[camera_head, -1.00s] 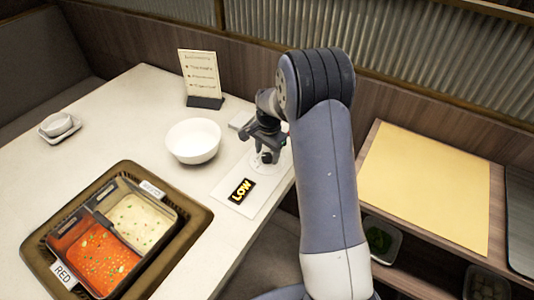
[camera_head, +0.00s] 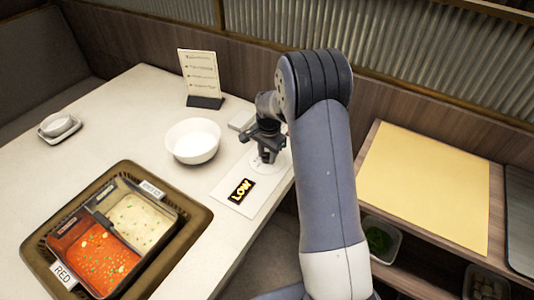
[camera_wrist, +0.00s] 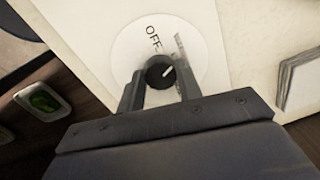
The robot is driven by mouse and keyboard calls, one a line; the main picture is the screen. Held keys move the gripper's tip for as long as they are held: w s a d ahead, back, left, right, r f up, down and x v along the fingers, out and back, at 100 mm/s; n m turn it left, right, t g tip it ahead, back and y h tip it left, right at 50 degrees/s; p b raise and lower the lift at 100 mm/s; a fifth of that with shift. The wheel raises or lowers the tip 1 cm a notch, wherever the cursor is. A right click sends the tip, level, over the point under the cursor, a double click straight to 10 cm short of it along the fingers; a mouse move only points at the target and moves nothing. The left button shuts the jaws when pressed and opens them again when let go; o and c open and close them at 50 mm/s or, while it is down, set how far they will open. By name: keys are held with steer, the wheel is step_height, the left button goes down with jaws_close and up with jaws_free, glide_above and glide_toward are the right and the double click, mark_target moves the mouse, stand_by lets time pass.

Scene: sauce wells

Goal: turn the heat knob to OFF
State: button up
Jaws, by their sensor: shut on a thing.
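The heat knob (camera_wrist: 157,74) is a small dark round knob on a white dial disc (camera_wrist: 197,52). In the wrist view its white pointer line points up and right, while the printed OFF label (camera_wrist: 153,33) lies above the knob; another mark to the right of OFF is blurred. My gripper (camera_wrist: 160,78) is shut on the knob, one finger on each side. In the head view my gripper (camera_head: 266,150) points down over the disc and largely hides the knob.
A white bowl (camera_head: 193,141) stands just left of my gripper. The pot with red and white soup sits in a brown frame (camera_head: 197,222) at the front left. A menu card (camera_head: 201,76) stands behind. A shelf with a yellow board (camera_head: 424,187) is on the right.

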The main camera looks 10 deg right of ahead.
steer(key=shift+n, duration=0.3)
steer(key=n+b, duration=0.1)
steer(key=n, duration=0.8)
steer(key=shift+n, duration=0.3)
stand_by(0.5)
steer(key=o, duration=1)
steer(key=shift+c, duration=0.2)
steer(key=shift+d+r, duration=0.1)
steer(key=shift+r, duration=0.05)
step_height(320, 180, up, 11)
steer(key=shift+d+f, duration=0.2)
steer(key=shift+d, duration=0.05)
